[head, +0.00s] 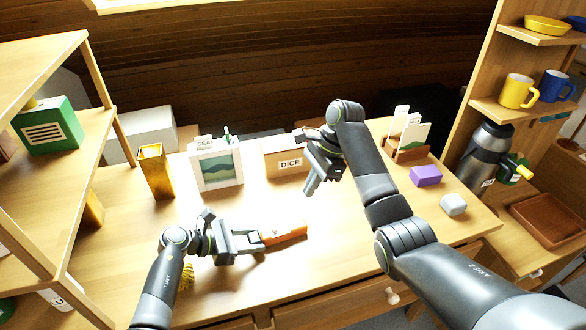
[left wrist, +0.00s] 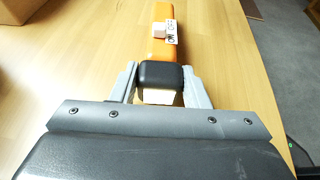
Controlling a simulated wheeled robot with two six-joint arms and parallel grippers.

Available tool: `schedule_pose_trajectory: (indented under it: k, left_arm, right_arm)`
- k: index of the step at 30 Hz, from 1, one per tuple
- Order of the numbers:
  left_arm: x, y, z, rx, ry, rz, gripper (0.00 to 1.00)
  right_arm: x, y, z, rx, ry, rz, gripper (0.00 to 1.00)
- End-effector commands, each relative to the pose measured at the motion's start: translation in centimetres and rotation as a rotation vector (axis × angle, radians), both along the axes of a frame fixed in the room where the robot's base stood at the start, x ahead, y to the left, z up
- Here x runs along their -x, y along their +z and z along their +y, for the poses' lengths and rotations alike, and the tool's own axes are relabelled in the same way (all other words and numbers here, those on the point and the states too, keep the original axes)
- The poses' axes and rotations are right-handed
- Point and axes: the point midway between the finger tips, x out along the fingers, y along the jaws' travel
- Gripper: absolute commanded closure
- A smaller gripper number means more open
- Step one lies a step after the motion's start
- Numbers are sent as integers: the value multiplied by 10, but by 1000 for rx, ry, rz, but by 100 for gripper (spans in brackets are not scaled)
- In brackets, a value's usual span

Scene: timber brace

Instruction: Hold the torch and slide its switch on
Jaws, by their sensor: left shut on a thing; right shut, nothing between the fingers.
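The torch (head: 288,234) is an orange bar lying low over the table in the head view. In the left wrist view the torch (left wrist: 153,50) points away from me, with a black end and a pale face towards the camera. A pale switch block (left wrist: 159,30) sits on its top beside a white label (left wrist: 170,34) with dark lettering, partly readable as "ON". My left gripper (head: 262,240) is shut on the torch at its black end, one finger on each side. My right gripper (head: 309,188) is shut and empty, above the table, up and right of the torch and apart from it.
Behind are a picture frame (head: 218,170), a DICE box (head: 284,160) and a gold vase (head: 155,172). The tabletop around the torch is mostly clear.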

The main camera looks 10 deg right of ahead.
Motion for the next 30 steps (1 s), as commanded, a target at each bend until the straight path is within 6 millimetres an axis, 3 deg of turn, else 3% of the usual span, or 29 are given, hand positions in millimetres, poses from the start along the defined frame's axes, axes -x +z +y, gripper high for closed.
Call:
schedule_pose_trajectory:
  k: [6, 7, 12, 22, 30]
  left_arm:
    - [0, 0, 0, 0, 0, 0, 85]
    - [0, 0, 0, 0, 0, 0, 55]
    - [0, 0, 0, 0, 0, 0, 33]
    - [1, 1, 5, -1, 1, -1, 33]
    - [11, 17, 43, -3, 1, -1, 33]
  right_arm:
    - [0, 0, 0, 0, 0, 0, 100]
    - [0, 0, 0, 0, 0, 0, 100]
    - [0, 0, 0, 0, 0, 0, 100]
    - [0, 0, 0, 0, 0, 0, 100]
    - [0, 0, 0, 0, 0, 0, 100]
